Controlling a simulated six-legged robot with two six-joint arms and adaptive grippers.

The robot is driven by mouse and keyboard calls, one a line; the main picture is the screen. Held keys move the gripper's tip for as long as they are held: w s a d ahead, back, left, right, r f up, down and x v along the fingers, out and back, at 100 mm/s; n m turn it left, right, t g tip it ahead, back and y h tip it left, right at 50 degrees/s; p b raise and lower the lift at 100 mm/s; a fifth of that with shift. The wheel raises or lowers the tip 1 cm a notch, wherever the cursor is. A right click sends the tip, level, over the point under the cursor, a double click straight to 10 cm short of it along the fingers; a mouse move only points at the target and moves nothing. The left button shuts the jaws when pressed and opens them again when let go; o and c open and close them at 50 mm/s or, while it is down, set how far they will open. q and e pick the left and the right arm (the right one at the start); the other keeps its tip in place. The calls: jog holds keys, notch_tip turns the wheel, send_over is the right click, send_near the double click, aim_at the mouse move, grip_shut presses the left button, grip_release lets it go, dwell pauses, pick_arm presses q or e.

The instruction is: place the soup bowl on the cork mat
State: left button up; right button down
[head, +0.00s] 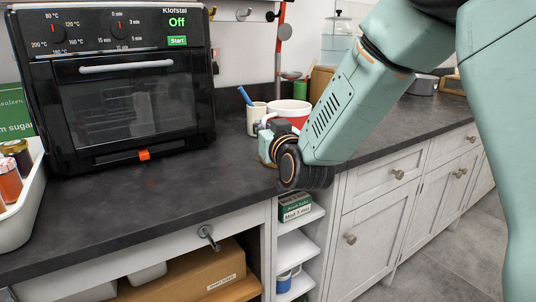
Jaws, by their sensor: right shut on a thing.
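My right gripper (267,143) is shut on the bowl; my wrist hides the contact and the bowl's lower part. I cannot tell whether the bowl touches the worktop. I cannot make out a cork mat in this view. My left gripper is not in view.
A white mug (256,122) with a blue-handled tool stands close left of my gripper. A black oven (115,95) fills the left back. A white tray (20,205) with jars is at the far left. The dark worktop (150,195) is clear in front of the oven.

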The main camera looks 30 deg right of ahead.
jog(key=shift+d+f, duration=0.1)
jog(key=shift+f, duration=0.65)
jog(key=shift+f+b, duration=0.35)
jog(key=shift+f, duration=0.1)
notch_tip(320, 180, down, 3)
jog(key=shift+b, duration=0.5)
jog(key=c, duration=1.9)
grip_release()
jog(key=shift+s+f, duration=0.1)
jog(key=o, duration=0.5)
jog(key=shift+c, duration=0.2)
jog(key=shift+s, duration=0.1)
jog(key=s+a+p, duration=0.1)
jog(key=s+a, duration=0.1)
jog(key=s, duration=0.9)
jog(key=shift+s+p, duration=0.35)
